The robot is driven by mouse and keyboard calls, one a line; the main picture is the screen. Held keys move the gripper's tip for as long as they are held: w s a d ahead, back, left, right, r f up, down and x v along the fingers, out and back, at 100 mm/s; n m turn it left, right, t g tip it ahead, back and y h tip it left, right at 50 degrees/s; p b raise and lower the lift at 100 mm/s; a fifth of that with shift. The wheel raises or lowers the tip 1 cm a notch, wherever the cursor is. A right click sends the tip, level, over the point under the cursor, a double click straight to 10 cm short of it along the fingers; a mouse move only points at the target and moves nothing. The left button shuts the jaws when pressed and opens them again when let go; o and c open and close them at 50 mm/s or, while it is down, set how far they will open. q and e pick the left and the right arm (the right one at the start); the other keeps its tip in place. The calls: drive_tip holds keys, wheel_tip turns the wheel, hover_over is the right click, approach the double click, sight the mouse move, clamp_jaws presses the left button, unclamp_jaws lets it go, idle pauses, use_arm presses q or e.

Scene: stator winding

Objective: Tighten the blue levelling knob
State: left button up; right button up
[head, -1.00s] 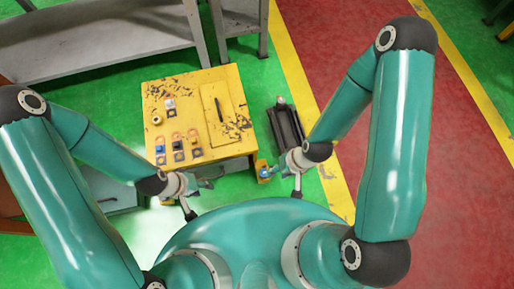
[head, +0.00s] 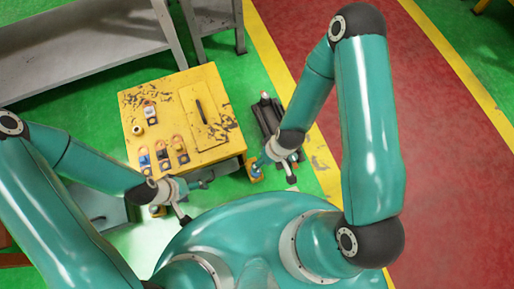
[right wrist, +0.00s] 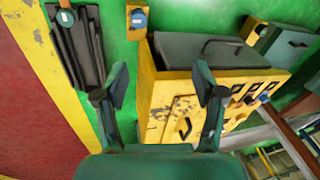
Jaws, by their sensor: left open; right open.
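A small blue round knob (head: 257,171) sits on an orange-yellow foot at the table's lower right corner in the head view. It also shows in the right wrist view as a blue disc (right wrist: 138,19) at the top, beyond my fingertips. My right gripper (right wrist: 160,92) is open and empty, its two fingers spread apart. In the head view the right gripper (head: 268,160) is close above and beside the knob; contact cannot be told. My left gripper (head: 198,186) is open near the table's front edge, away from the knob.
The yellow table (head: 165,88) bears several small parts and a dark-handled panel. A grey bench (head: 90,60) stands behind.

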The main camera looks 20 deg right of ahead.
drive_tip(key=w+f+n+b, duration=0.1)
drive_tip(key=f+n+b, duration=0.2)
drive_tip(key=f, duration=0.3)
drive_tip(key=w+a+f+n+h+b, duration=0.1)
drive_tip(key=w+f+n+b, duration=0.1)
drive_tip(key=f+n+b, duration=0.2)
drive_tip(key=w+f+n+h+b, duration=0.1)
drive_tip(key=w+f+n+b, duration=0.1)
drive_tip(key=f+n+b, duration=0.2)
drive_tip(key=shift+a+f+n+g, duration=0.2)
drive_tip(key=shift+f+n+g, duration=0.1)
drive_tip(key=shift+f+n, duration=1.65)
drive_tip(key=shift+w+a+f+n+h+b, duration=0.15)
drive_tip(key=shift+f+n+b, duration=0.15)
drive_tip(key=shift+f, duration=0.2)
drive_tip(key=shift+s+a+f+n+h+b, duration=0.15)
drive_tip(key=shift+f+n+b, duration=0.1)
drive_tip(key=shift+f, duration=0.25)
wheel_tip(320, 180, down, 7)
drive_tip(key=b, duration=0.4)
drive_tip(key=shift+w+d+f, duration=0.1)
